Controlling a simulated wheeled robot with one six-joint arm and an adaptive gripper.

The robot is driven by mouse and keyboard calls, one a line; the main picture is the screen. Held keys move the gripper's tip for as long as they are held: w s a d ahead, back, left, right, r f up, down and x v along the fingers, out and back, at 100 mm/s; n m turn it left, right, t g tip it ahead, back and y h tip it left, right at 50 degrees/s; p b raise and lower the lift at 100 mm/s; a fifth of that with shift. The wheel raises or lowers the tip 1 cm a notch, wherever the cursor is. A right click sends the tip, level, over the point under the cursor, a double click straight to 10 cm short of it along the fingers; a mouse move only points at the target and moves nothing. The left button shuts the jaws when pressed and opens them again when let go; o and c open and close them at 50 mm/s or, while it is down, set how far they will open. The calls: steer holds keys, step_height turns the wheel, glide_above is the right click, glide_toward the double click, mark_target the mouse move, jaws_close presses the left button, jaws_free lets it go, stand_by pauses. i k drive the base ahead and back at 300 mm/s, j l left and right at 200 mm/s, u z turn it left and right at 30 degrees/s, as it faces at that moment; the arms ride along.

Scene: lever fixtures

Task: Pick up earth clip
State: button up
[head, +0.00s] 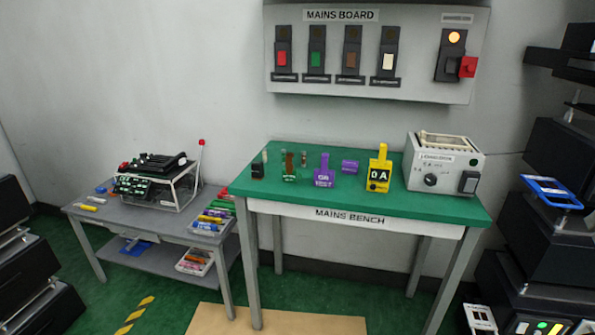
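The mains bench (345,198) has a green top and carries several small items. I cannot tell for sure which is the earth clip. A small green-and-brown piece (289,166) stands left of the middle. A purple labelled block (323,172) with an upright tab stands to its right, with a smaller purple block (349,166) beyond it. A yellow block marked "0A" (379,170) stands upright near the grey instrument. A small black piece (258,170) is at the left end. My gripper is not in view.
A grey instrument box (443,163) fills the bench's right end. The mains board (375,55) hangs on the wall above. A lower grey table (135,222) at left holds a black machine (153,175) and trays of coloured pieces. Dark stacked units stand at both sides.

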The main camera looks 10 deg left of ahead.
mark_target(289, 174)
steer(key=i+u, duration=0.1)
steer(key=u, duration=0.3)
steer(key=i+l+u, duration=0.1)
steer(key=u, duration=0.3)
steer(key=i+l+u, duration=0.15)
steer(key=u, duration=0.25)
